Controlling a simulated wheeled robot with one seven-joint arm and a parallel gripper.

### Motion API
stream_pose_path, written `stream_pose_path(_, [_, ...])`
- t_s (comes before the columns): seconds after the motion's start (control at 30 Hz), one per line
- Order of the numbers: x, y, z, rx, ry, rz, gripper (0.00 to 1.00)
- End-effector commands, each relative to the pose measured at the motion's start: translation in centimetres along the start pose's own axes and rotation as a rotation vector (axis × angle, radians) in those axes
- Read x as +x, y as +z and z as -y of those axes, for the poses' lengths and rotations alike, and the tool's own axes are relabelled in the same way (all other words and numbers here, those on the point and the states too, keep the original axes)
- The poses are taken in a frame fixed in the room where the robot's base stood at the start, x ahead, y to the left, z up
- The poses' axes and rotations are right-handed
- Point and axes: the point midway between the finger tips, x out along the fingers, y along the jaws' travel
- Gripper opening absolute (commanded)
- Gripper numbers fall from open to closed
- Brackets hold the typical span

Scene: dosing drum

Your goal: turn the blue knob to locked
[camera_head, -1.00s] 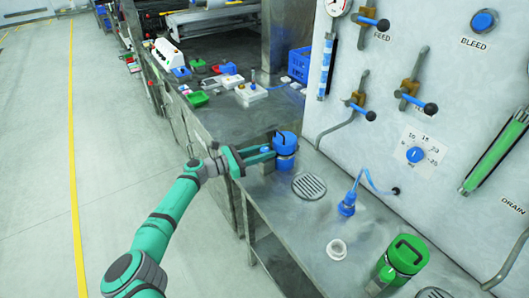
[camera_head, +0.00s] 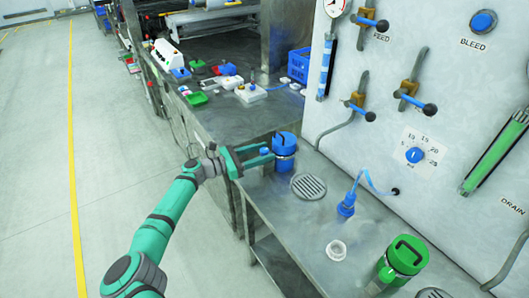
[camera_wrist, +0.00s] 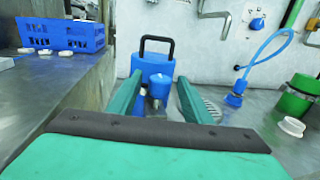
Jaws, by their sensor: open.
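A blue canister (camera_head: 284,143) with a black handle stands on the steel bench in the head view. In the wrist view the canister (camera_wrist: 152,66) is straight ahead. A small blue knob (camera_wrist: 159,86) on a silver stem shows in front of it, and in the head view the knob (camera_head: 265,151) sits on the canister's near side. My gripper (camera_head: 262,154) is open at that side. In the wrist view my gripper's fingers (camera_wrist: 160,90) lie to the left and right of the knob, with gaps; contact is not visible. I see no locked marking.
A round drain grate (camera_head: 308,186), a blue plug with a hose (camera_head: 347,205), a white ring (camera_head: 336,250) and a green canister (camera_head: 402,258) stand to the right. The wall panel carries a blue dial (camera_head: 414,155), a blue BLEED button (camera_head: 484,21) and valve levers. A blue crate (camera_head: 299,64) is behind.

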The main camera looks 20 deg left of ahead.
Motion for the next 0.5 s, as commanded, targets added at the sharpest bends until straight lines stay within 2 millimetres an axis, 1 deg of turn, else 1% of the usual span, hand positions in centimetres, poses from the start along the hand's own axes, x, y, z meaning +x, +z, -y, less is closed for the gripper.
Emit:
stream_pose_path(0.3, [-5.7, 0.0, -0.1, 0.000, 0.004, 0.001, 0.45])
stream_pose_path(0.4, [-7.4, 0.1, -0.1, 0.000, 0.003, 0.002, 0.45])
stream_pose_path(0.5, [-8.6, 0.1, -0.1, -0.001, 0.002, 0.002, 0.45])
